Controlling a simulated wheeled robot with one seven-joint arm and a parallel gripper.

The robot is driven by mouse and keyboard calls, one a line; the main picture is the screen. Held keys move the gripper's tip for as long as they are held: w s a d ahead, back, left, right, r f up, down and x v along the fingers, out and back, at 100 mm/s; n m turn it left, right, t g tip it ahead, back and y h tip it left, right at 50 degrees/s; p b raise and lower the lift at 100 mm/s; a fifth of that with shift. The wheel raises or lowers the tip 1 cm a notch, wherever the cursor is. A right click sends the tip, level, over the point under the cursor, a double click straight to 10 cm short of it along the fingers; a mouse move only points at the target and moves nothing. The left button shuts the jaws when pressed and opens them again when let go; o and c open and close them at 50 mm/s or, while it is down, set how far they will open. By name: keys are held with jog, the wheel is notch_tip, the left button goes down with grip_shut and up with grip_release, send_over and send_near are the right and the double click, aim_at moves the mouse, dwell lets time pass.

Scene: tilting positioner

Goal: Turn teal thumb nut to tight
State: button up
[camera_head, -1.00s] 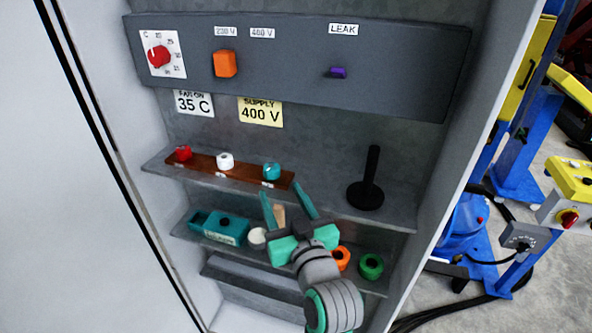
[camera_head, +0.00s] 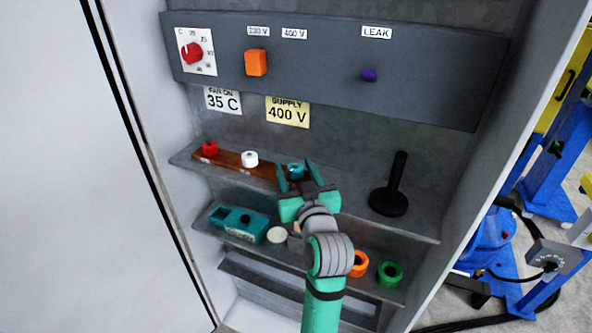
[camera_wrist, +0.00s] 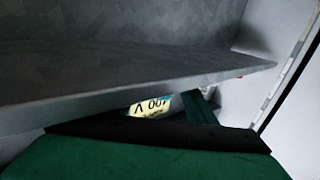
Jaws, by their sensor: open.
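The teal thumb nut (camera_head: 295,170) sits at the right end of a brown wooden strip (camera_head: 232,161) on the upper shelf. My gripper (camera_head: 299,174) is open, its two fingers pointing up toward the nut, one on each side of it in the head view. I cannot tell whether the fingers touch the nut or are still in front of it. The wrist view shows green gripper parts (camera_wrist: 150,158) below a grey shelf; the nut does not show there.
A red nut (camera_head: 210,148) and a white nut (camera_head: 249,158) stand on the same strip. A black post on a round base (camera_head: 388,201) stands to the right. The lower shelf holds a teal box (camera_head: 239,223), an orange ring (camera_head: 359,264) and a green ring (camera_head: 390,274).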

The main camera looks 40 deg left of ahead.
jog(key=c, duration=1)
jog(key=shift+c, duration=0.2)
jog(key=shift+m+t+h, duration=0.4)
jog(key=shift+t, duration=0.1)
jog(key=m+t+h, duration=0.2)
jog(key=h, duration=0.1)
jog(key=shift+s+m, duration=0.1)
jog(key=shift+m, duration=0.2)
jog(key=m+t+h, duration=0.1)
jog(key=m+h, duration=0.1)
jog(key=h, duration=0.1)
jog(key=m+t+h, duration=0.2)
jog(key=h, duration=0.1)
jog(key=shift+a, duration=0.1)
jog(key=m+h, duration=0.4)
jog(key=h, duration=0.2)
jog(key=shift+h, duration=0.4)
jog(key=shift+m+g+h, duration=0.6)
jog(key=shift+m+h, duration=1.1)
jog(key=shift+h, duration=0.6)
